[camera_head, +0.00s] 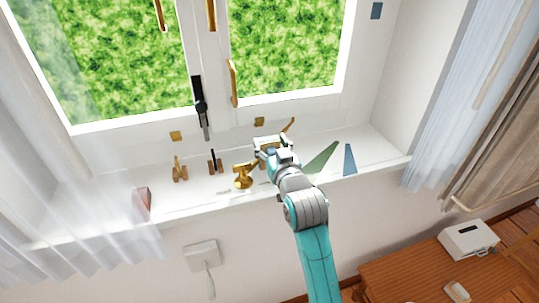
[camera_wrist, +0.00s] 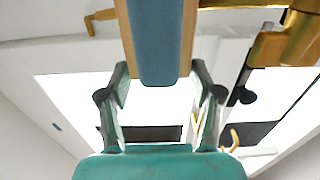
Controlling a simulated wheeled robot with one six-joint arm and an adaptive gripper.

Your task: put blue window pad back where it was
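A blue pad with wooden side edges (camera_wrist: 158,40) sits between my gripper's fingers in the wrist view, and both fingertips appear to press on its sides. My gripper (camera_head: 268,147) is over the window sill (camera_head: 378,145), near the middle, and looks closed on this pad. In the head view the pad is mostly hidden by my gripper. A flat blue wedge (camera_head: 350,160) lies on the sill to the right of my gripper. A small blue square (camera_head: 376,10) is on the right window jamb.
A gold stand (camera_head: 243,175) is close to the left of my gripper. A green wedge (camera_head: 321,158) lies to its right. Small brackets (camera_head: 180,169) and a pink block (camera_head: 141,203) stand further left. Sheer curtains (camera_head: 95,230) overlap the sill's left end.

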